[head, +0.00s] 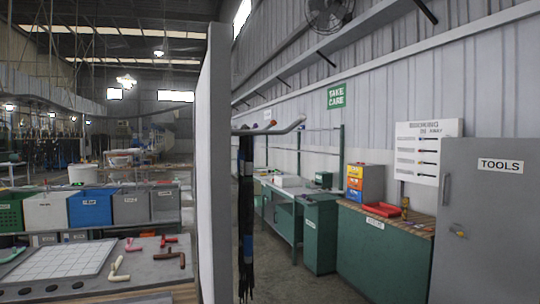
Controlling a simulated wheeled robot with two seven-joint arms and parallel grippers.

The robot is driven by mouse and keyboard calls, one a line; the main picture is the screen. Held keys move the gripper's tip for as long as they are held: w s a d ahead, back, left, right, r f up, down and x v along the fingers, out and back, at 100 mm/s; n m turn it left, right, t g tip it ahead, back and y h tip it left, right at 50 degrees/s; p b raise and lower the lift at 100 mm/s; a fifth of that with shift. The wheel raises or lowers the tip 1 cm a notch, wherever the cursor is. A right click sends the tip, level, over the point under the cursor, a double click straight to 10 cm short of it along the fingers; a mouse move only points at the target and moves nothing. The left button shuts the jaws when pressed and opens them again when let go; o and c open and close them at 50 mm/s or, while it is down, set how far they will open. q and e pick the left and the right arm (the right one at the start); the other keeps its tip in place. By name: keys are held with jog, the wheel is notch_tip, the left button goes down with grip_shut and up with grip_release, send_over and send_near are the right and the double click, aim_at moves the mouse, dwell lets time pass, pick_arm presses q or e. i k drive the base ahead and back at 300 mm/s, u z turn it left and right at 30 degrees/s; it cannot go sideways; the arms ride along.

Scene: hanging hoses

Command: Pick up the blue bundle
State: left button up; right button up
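A dark, long bundle of hoses (246,215) hangs straight down from a rail with a bent metal end (285,129), beside the edge of a pale wall panel (213,160). It looks mostly black, with a blue patch (248,249) low down. I cannot tell whether this is one bundle or several close together. More hoses (60,150) hang far off at the left, some bluish and too small to tell apart. Neither of my grippers shows in the head view.
A grey table (140,268) with red and pale pipe fittings stands at left, with bins including a blue one (92,206) behind. Green cabinets (375,255) and a grey tools cabinet (488,220) line the right wall. Bare floor (300,288) lies between panel and cabinets.

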aim_at(245, 157)
jog(key=z, duration=1.6)
jog(key=i, duration=2.45)
jog(key=u, duration=3.5)
jog(key=i, duration=0.5)
jog(key=u, duration=0.05)
